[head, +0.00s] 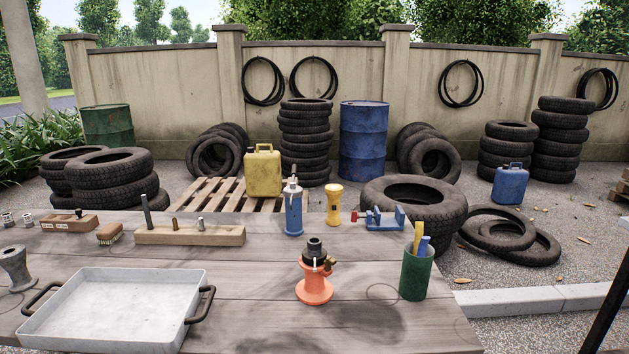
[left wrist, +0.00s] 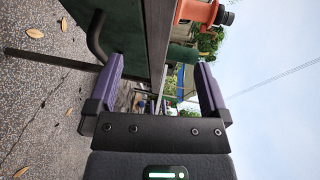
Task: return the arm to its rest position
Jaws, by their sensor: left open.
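My left gripper (left wrist: 160,75) shows in the left wrist view with its two purple fingers wide apart and nothing between them. It is beyond the edge of the wooden table, which runs through this tilted view as a dark upright strip (left wrist: 159,35). An orange fitting with a black top (left wrist: 200,11) shows at the top of that view, apart from the fingers. In the head view this orange fitting (head: 314,288) stands upright on the table. Neither gripper shows in the head view, and my right gripper is in no view.
The table (head: 400,336) holds a grey metal tray (head: 110,308), a wooden block with pegs (head: 190,236), a blue bottle (head: 293,215), a yellow piece (head: 333,205), a blue vise (head: 385,218) and a green cup (head: 416,273). Tyres (head: 415,205) and drums stand behind. Gravel lies right of the table.

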